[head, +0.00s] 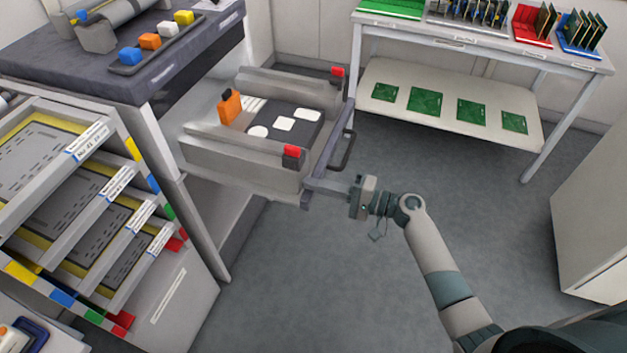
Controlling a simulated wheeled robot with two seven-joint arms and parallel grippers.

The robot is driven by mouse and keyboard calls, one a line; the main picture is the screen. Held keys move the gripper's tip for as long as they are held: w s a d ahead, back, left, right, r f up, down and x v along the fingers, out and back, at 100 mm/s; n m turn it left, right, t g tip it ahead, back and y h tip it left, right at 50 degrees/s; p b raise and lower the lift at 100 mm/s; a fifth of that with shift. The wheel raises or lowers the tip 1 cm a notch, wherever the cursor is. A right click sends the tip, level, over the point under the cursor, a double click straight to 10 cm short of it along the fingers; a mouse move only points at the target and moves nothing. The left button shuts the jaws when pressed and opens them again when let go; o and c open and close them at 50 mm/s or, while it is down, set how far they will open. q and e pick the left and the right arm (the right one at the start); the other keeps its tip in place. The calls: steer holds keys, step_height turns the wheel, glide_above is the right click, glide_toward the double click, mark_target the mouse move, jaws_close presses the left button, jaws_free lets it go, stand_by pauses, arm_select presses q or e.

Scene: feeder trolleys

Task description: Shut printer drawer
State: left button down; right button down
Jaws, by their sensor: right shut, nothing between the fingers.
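The printer drawer (240,157) stands pulled out from the grey printer cabinet (165,125), left of centre in the head view. It has grey side walls, red-topped corner blocks and a dark front with a bar handle (343,151). Inside lie an orange block and a dark plate with white pads. My right gripper (310,187) is shut and empty, its fingers at the near end of the drawer front, below the near red block. I cannot tell whether the fingers touch the front. My left gripper is not in view.
A trolley (100,215) with slanted shelves and coloured tags stands at the left, close to the cabinet. A white table (480,55) with racks and green boards stands at the back right. A pale cabinet (597,225) stands at the right edge. The floor between is clear.

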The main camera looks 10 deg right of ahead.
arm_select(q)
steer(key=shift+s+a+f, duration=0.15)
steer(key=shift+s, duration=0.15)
arm_select(e)
steer(key=shift+w+a, duration=0.15)
steer(key=shift+a, duration=0.1)
